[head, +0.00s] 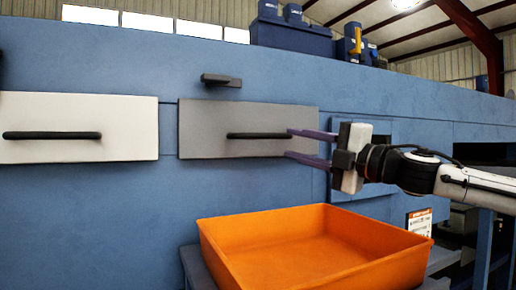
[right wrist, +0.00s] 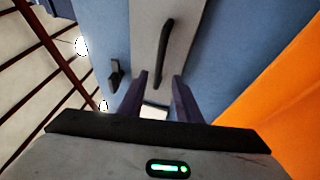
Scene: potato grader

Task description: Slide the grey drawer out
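The grey drawer (head: 205,118) is a flat panel in the blue machine front, flush with it as far as I can see. Its black bar handle (head: 256,136) runs level across the right half. In the right wrist view the drawer (right wrist: 144,30) and handle (right wrist: 165,38) lie ahead of the fingertips. My right gripper (head: 289,143) is open, its two purple fingers one above the other, pointing left at the handle's right end. My left gripper is not in view.
A white drawer (head: 80,113) with a black handle is on the left. A small dark bracket (head: 221,80) sticks out above the grey drawer. An open, empty orange tray (head: 320,276) stands below, under my right gripper. Blue boxes (head: 290,35) stand on top of the machine.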

